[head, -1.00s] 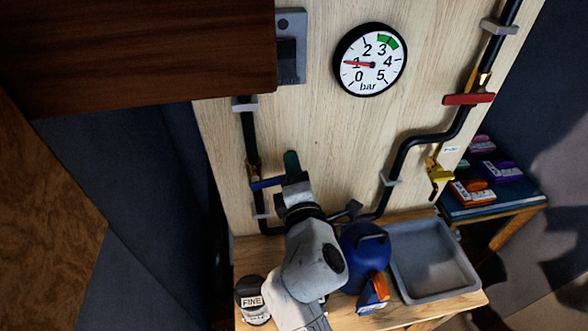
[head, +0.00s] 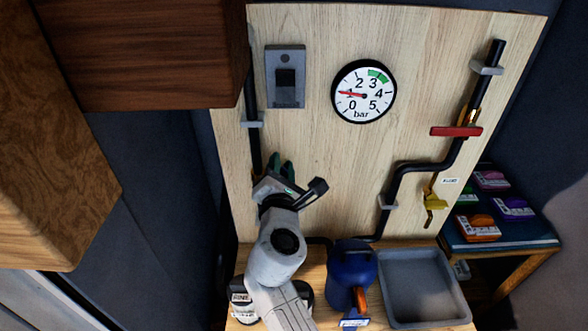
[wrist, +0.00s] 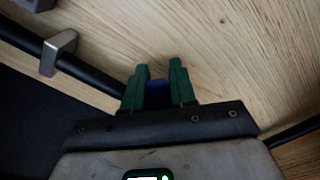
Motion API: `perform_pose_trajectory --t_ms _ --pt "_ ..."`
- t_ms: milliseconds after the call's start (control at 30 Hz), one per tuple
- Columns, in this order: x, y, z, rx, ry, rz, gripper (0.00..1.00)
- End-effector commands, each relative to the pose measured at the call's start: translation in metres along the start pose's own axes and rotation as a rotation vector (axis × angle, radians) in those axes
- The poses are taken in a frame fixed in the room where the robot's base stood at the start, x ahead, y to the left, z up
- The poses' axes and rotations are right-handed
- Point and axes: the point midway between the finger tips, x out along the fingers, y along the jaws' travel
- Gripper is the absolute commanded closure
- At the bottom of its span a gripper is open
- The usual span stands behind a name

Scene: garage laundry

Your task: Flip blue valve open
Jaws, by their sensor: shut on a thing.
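The blue valve's handle (wrist: 158,88) shows as a small blue patch between the green fingers of my gripper (wrist: 158,70) in the wrist view. My gripper is shut on it. In the head view my gripper (head: 280,167) is at the left black pipe (head: 252,100), low on the wooden board, and my wrist hides the blue handle and the valve body. The handle's angle to the pipe cannot be told.
A round gauge (head: 364,92) reads about 1 bar. A red handle (head: 456,132) and a yellow tap (head: 433,202) are on the right pipe. A blue jug (head: 352,268) and a grey basin (head: 425,286) stand below. A dark wooden cabinet (head: 140,50) overhangs at upper left.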

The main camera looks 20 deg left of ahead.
Motion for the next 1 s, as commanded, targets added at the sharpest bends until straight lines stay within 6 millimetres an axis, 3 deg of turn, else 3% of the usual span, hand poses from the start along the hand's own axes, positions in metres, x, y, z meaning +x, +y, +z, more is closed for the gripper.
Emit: perform_pose_trajectory --t_ms 733,767,1000 --pt "-0.0003 0.0073 -0.0024 -0.096 0.002 0.000 1.00" --pt "-0.0003 0.0073 -0.0024 -0.096 0.002 0.000 0.72" --pt "-0.0002 0.0080 -0.0018 -0.095 0.002 0.001 0.53"
